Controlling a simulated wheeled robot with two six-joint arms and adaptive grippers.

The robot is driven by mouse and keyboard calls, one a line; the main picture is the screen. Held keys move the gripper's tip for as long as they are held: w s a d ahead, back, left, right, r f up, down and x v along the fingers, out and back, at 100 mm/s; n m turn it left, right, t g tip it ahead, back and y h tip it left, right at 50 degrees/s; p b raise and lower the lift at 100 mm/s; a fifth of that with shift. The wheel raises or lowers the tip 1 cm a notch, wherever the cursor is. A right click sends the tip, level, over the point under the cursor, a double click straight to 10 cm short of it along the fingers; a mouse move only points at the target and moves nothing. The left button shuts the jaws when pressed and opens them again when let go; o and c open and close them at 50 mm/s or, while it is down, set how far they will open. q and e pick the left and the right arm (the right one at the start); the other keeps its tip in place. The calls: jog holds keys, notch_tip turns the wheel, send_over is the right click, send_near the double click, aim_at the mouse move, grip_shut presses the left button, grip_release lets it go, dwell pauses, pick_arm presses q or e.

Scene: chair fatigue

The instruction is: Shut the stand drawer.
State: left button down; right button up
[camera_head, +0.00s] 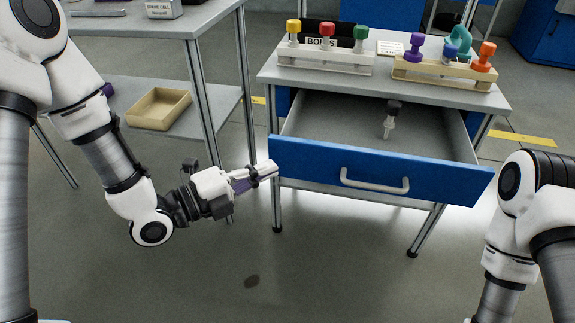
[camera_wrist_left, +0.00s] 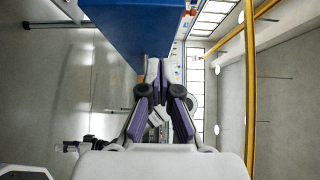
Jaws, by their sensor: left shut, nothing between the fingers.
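The stand drawer (camera_head: 380,170) is pulled out, with a blue front and a pale handle (camera_head: 375,182). A small dark-topped item (camera_head: 392,118) is inside it. My left gripper (camera_head: 274,170) is shut and empty, with its fingertips at the left end of the drawer front. In the left wrist view, the blue drawer front (camera_wrist_left: 135,30) lies just beyond the left gripper (camera_wrist_left: 158,62). I cannot tell whether they touch. My right arm shows at the right edge in the head view, but its gripper is out of view.
The stand top (camera_head: 385,82) holds two racks, a pale one (camera_head: 325,62) and a wooden one (camera_head: 445,75), with coloured knobbed pieces. A side table with a shelf (camera_head: 200,110) and a tan tray (camera_head: 160,108) stands at left.

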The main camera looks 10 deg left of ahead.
aim_at(303, 143)
pick_arm(q)
jog(key=w+d, duration=0.1)
jog(key=w, duration=0.1)
jog(key=w+d+b, duration=0.1)
jog(key=w, duration=0.1)
jog(key=w+d, duration=0.1)
jog(key=w, duration=0.1)
jog(key=shift+w+r, duration=0.1)
jog(key=shift+w, duration=0.35)
pick_arm(e)
jog(key=shift+f, duration=0.7)
pick_arm(q)
jog(key=shift+w, duration=0.15)
